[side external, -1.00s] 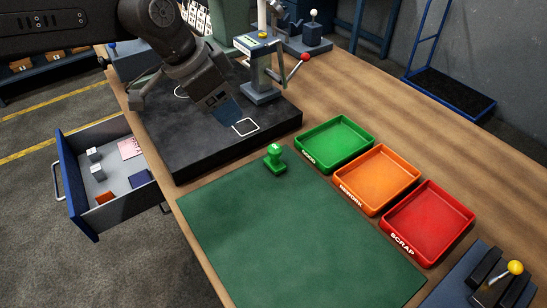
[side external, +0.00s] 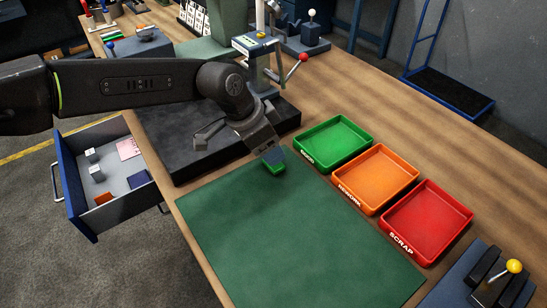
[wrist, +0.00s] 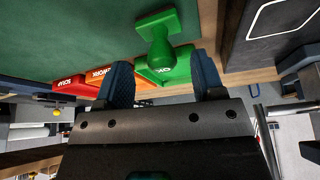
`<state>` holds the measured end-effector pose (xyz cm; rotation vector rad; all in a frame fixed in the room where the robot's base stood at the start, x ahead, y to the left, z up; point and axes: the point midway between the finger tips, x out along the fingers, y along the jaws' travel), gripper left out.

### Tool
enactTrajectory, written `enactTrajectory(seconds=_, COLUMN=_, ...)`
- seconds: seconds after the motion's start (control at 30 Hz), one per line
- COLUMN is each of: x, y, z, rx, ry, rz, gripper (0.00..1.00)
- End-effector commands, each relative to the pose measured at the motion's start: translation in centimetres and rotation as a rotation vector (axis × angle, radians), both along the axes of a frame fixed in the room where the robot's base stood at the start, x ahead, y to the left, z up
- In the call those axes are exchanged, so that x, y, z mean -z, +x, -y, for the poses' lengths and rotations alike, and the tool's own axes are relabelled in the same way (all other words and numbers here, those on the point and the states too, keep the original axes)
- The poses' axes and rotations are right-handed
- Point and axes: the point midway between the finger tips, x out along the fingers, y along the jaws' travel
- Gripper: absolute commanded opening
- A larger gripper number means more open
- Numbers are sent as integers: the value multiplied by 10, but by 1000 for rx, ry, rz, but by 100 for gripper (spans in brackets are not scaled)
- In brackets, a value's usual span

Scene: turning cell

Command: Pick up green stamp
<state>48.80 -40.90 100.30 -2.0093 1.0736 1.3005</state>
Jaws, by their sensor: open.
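The green stamp (side external: 275,168) stands on the green mat (side external: 290,235) near its far corner. In the side external view my gripper (side external: 271,154) is right above the stamp and hides its upper part. In the wrist view the whole green stamp (wrist: 158,38) shows, with its knob pointing toward my gripper (wrist: 165,78). The two blue fingers are apart, with nothing held between them. The stamp lies just beyond the fingertips, roughly in line with the gap. I cannot tell whether a finger touches it.
Green (side external: 336,142), orange (side external: 378,178) and red (side external: 428,222) trays stand in a row right of the mat. A dark slab (side external: 170,150) and a press with a red-knobbed lever (side external: 303,57) stand behind. An open drawer (side external: 110,175) juts out at left. The mat's front is clear.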

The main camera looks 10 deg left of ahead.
Motion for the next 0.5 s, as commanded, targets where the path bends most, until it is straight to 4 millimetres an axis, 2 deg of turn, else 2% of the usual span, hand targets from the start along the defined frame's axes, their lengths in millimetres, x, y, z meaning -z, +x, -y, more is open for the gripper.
enactTrajectory(seconds=0.03, x=9, y=3, z=3, rx=0, ry=2, rz=-2, gripper=62)
enactTrajectory(seconds=0.2, x=28, y=9, z=10, rx=0, ry=1, rz=-2, gripper=62)
enactTrajectory(seconds=0.5, x=32, y=10, z=12, rx=0, ry=-1, rz=1, gripper=62)
